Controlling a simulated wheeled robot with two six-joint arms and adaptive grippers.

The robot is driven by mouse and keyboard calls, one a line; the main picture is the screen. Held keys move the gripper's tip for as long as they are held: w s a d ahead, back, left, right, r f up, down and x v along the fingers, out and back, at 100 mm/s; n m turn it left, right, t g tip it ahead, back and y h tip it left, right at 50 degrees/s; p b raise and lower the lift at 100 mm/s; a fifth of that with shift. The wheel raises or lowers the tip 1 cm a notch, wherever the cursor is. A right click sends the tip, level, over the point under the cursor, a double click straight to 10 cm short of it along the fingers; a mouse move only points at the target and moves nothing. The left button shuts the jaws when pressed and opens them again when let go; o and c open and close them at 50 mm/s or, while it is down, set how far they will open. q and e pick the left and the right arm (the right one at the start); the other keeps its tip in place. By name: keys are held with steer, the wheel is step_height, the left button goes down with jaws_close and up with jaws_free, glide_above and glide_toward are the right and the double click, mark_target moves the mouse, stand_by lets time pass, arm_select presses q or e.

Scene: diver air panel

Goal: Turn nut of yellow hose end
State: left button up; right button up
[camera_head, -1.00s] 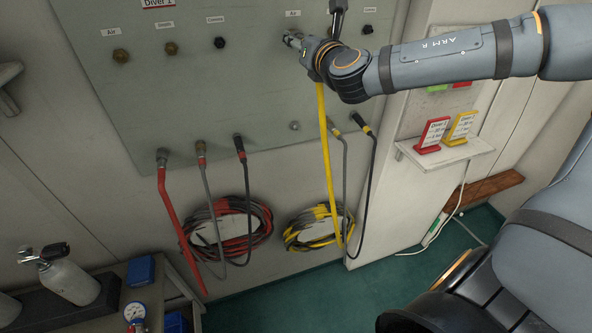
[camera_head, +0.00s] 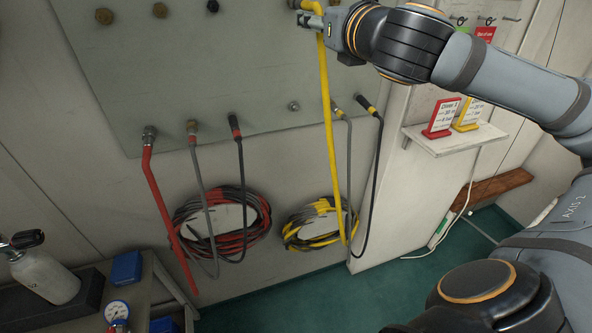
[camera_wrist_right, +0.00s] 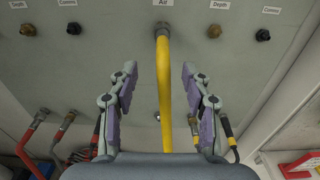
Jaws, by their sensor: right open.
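The yellow hose (camera_head: 325,90) hangs down the grey panel in the head view. In the right wrist view the yellow hose (camera_wrist_right: 165,90) runs up to a metal nut (camera_wrist_right: 162,29) at its upper end, on the port under the "Air" label. My right gripper (camera_head: 302,12) is at the top edge of the head view, by the upper hose. In the right wrist view my right gripper (camera_wrist_right: 159,70) is open, one finger on each side of the hose and apart from it. The nut lies beyond the fingertips. My left gripper is not in view.
A red hose (camera_head: 165,205) and coiled hoses (camera_head: 262,215) hang at the left. A yellow coil (camera_head: 290,235) hangs by the yellow hose. A small shelf (camera_head: 450,145) with signs stands at the right. A gas cylinder (camera_head: 45,275) and gauge (camera_head: 117,310) are lower left.

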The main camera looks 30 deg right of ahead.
steer(key=w+a+f+m+g, duration=0.1)
steer(key=f+m, duration=0.4)
steer(key=f, duration=0.5)
steer(key=w+a+f+m+g+y, duration=0.1)
steer(key=f+m+g, duration=0.2)
steer(key=f, duration=0.7)
steer(key=a+f+m+g+y, duration=0.1)
steer(key=f+m, duration=0.6)
steer(key=f, duration=0.3)
steer(key=shift+w+a+f+g, duration=0.15)
steer(key=shift+w+a+g, duration=0.1)
steer(key=shift+w+g, duration=0.15)
steer(key=shift+f, duration=0.1)
